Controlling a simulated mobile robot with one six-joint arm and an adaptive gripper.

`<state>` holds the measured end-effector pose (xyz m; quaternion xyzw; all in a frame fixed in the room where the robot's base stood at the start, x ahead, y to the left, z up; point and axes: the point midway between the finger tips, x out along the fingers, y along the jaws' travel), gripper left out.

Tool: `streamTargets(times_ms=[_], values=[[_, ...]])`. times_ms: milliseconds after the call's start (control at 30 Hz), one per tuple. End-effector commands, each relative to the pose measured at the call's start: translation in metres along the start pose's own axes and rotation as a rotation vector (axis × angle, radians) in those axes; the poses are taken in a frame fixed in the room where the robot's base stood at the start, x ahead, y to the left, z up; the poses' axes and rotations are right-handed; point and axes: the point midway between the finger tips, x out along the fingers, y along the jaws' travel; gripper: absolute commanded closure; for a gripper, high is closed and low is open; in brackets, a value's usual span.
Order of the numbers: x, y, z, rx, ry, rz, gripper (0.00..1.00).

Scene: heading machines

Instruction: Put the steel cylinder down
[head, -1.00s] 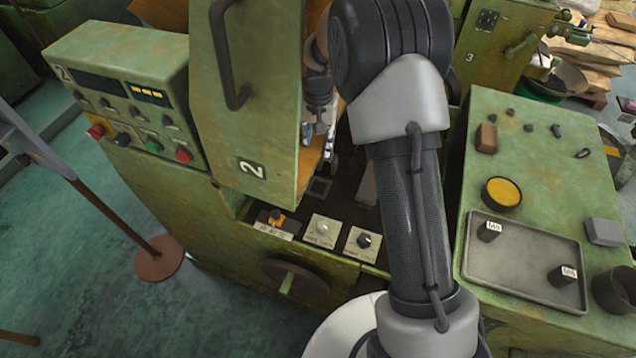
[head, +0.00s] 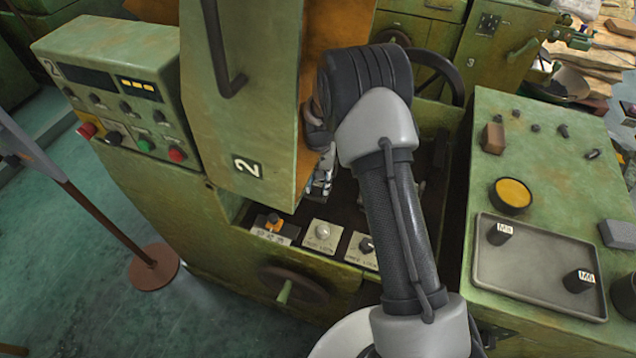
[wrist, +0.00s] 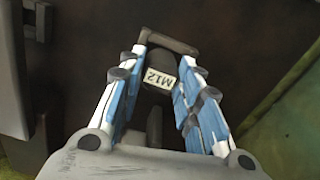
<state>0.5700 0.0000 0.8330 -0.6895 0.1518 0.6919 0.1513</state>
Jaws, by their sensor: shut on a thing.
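My gripper (wrist: 160,72) is shut on a dark steel cylinder (wrist: 158,87) with a white label reading M12. In the wrist view the cylinder sits between the blue-padded fingers near their tips. In the head view my gripper (head: 319,186) is low inside the opening of green machine 2, right of its raised door (head: 243,100). The cylinder cannot be made out there. Whether it touches a surface below is unclear.
A grey tray (head: 540,262) on the right green cabinet holds two labelled dark cylinders, (head: 499,233) and (head: 578,281). A yellow-topped round tin (head: 511,195) stands behind it. Small control plates (head: 321,235) line the machine opening's front edge. A control box (head: 110,85) stands left.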

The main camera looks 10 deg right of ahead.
Motion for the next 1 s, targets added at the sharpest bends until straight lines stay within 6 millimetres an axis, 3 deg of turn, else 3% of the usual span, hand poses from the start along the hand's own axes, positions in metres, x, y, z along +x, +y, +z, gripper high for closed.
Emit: streamTargets(times_ms=[333,367,633,1000], values=[[0.0019,-0.0006,-0.0014,0.0,0.004,-0.002,1.0],[0.0021,-0.0004,-0.0009,0.0,0.002,-0.001,0.67],[0.0014,-0.0004,-0.0008,0.0,0.002,-0.001,0.49],[-0.0021,-0.0004,-0.0009,0.0,0.002,-0.001,0.48]])
